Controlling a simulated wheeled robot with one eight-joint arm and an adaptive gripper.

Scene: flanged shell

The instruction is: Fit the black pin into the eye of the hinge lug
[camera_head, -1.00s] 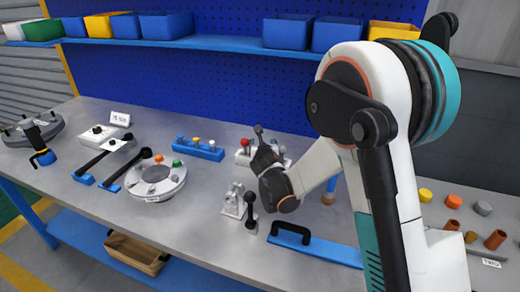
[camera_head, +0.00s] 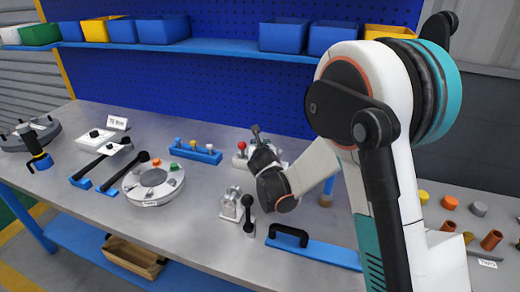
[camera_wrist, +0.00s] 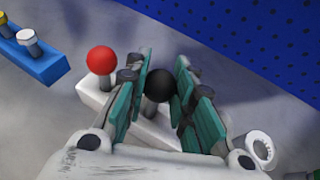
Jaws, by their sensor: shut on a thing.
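The black pin shows as a round black knob (camera_wrist: 159,86) in the wrist view. My gripper (camera_wrist: 161,82) is shut on it, with a green-padded finger on each side. In the head view my gripper (camera_head: 257,138) is at this block, behind the grey bracket that looks like the hinge lug (camera_head: 232,204).
A red knob (camera_wrist: 102,60) stands on the white block, left of my fingers. A white ring (camera_wrist: 262,149) is close on the right. A black-knobbed lever (camera_head: 249,213) stands beside the lug. A blue peg block (camera_head: 195,152) and a round flanged fixture (camera_head: 153,185) are to the left.

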